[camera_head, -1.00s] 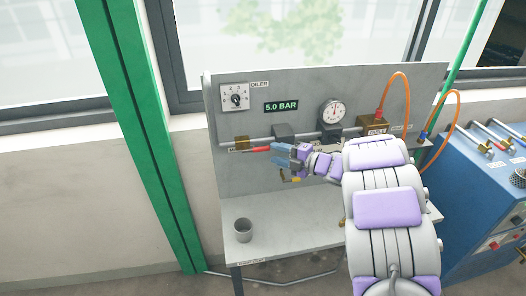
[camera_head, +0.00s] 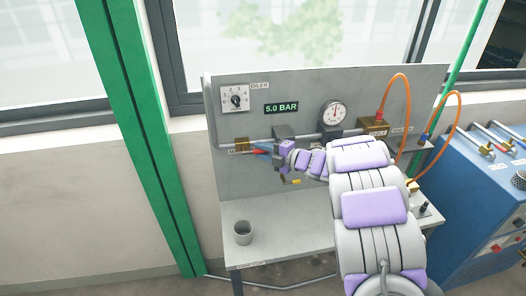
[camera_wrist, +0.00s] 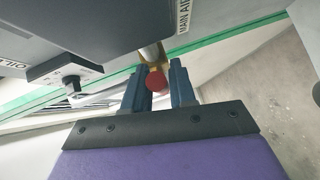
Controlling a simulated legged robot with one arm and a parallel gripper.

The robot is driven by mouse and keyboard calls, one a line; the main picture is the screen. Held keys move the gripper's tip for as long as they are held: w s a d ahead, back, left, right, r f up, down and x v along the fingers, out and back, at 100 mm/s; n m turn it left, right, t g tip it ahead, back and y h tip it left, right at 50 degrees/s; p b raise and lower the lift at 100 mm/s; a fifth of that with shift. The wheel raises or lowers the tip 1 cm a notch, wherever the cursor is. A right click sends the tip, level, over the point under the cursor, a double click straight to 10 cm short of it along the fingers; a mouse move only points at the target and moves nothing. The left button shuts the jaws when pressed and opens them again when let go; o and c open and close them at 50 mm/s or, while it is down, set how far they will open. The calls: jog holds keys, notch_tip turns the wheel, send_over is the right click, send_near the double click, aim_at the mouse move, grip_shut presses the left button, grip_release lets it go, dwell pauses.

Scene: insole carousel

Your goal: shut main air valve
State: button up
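The main air valve has a brass body (camera_head: 241,144) at the left end of the pipe on the grey panel. Its red lever lies along the pipe, pointing right, mostly covered by my fingers in the head view. In the wrist view the lever's red end (camera_wrist: 157,83) faces me between the fingertips, with a MAIN AIR label (camera_wrist: 183,14) above. My gripper (camera_head: 262,152) is at the lever, also seen in the wrist view (camera_wrist: 158,78). Its blue fingers are apart, one on each side of the red end; firm contact is not visible.
A 5.0 BAR display (camera_head: 281,107), an oiler dial (camera_head: 235,98) and a round gauge (camera_head: 333,113) are on the panel. A grey cup (camera_head: 243,232) stands on the bench below. A blue cabinet (camera_head: 480,195) and orange hoses (camera_head: 405,110) are at right.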

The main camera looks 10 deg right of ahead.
jog(key=shift+f, duration=0.1)
grip_shut()
